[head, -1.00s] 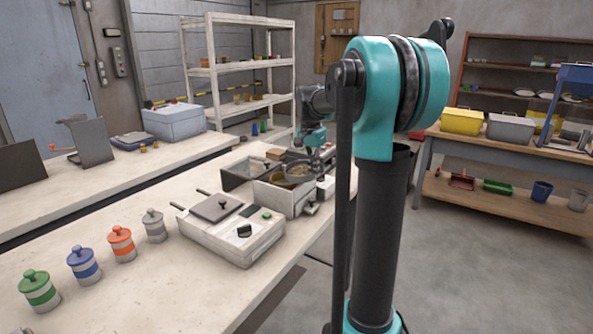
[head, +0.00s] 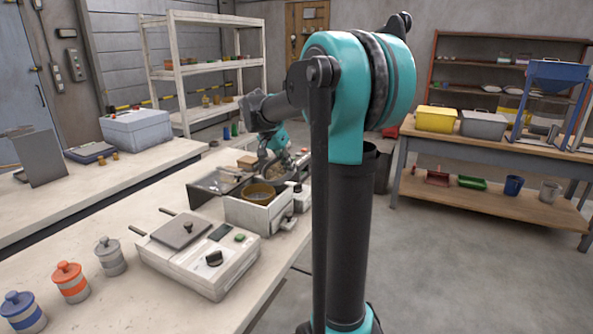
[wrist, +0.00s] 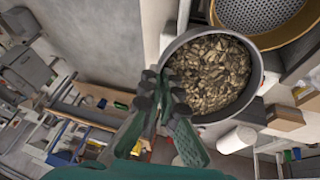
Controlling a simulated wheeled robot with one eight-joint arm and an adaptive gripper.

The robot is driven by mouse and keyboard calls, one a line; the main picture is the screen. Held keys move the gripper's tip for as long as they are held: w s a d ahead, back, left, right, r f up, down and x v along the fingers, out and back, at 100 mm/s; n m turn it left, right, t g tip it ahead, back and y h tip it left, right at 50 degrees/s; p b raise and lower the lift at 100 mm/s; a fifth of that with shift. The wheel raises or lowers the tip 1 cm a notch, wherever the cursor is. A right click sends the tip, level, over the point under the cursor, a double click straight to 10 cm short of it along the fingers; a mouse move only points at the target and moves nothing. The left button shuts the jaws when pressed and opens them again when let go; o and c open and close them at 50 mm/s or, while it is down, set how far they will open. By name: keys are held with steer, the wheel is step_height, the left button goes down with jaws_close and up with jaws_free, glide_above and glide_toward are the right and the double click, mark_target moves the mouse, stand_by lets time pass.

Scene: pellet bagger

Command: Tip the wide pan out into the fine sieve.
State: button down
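The wide pan (wrist: 212,119) is round and grey, and a layer of brown-grey pellets fills its floor in the wrist view. My gripper (wrist: 165,96) is at the pan's left side there, its dark fingertips closed together at the rim. The exact grip is partly hidden by the fingers. The fine sieve (wrist: 283,39) has a brass-coloured rim and a mesh floor, and sits beside the pan at the upper right. In the head view the sieve (head: 258,188) rests in a white box-shaped unit on the bench. The pan is just behind it there, mostly hidden by my arm.
The white unit (head: 252,213) stands near the bench edge. A white machine with a flat plate (head: 196,252) is in front of it. Lidded jars (head: 69,283) line the bench front. A shelf table stands at right.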

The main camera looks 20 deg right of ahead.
steer(key=s+a+r+t+h, duration=0.1)
steer(key=a+t+h, duration=0.1)
steer(key=a+h, duration=0.3)
steer(key=s+a+r+t+h, duration=0.1)
steer(key=s+a+h, duration=0.1)
steer(key=a+h, duration=0.4)
steer(key=h, duration=0.3)
steer(key=shift+a+r+t, duration=0.25)
steer(key=shift+r+t, duration=0.15)
steer(key=shift+w, duration=0.1)
